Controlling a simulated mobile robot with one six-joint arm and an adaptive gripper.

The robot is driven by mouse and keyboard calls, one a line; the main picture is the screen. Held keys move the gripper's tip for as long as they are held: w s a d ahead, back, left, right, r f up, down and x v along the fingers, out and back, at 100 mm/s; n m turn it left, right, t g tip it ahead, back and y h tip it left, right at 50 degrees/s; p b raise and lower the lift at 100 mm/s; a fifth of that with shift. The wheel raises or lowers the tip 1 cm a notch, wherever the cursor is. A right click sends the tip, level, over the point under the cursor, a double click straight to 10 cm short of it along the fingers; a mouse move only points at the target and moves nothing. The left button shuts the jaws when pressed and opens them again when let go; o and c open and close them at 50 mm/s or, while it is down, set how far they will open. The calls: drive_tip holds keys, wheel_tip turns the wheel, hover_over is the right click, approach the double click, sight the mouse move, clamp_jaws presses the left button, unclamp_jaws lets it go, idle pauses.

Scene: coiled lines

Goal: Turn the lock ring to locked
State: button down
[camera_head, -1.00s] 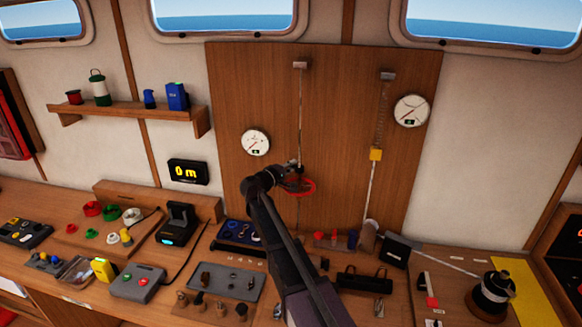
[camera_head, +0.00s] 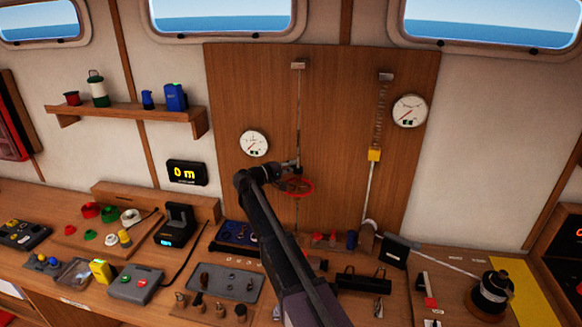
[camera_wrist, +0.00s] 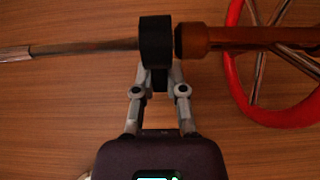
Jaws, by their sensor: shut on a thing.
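In the wrist view a black lock ring (camera_wrist: 155,42) sits around a metal rod, beside a brown-orange cylinder (camera_wrist: 212,40). My gripper (camera_wrist: 159,78) is shut on the edge of the black ring, its two fingertips close together there. A red handwheel (camera_wrist: 234,82) with metal spokes is just to the right in this view, apart from my fingers. In the head view my gripper (camera_head: 292,166) is at the thin vertical rod on the wooden panel, just above the red handwheel (camera_head: 309,188). I see no lock marking on the ring.
The wooden panel (camera_head: 340,110) carries a left gauge (camera_head: 254,143), a right gauge (camera_head: 409,111) and a second rod with a yellow block (camera_head: 375,154). A display (camera_head: 187,172) reads 0 m. The bench below is crowded with small parts.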

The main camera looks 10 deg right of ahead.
drive_tip(key=c, duration=0.7)
unclamp_jaws()
drive_tip(key=v, duration=1.2)
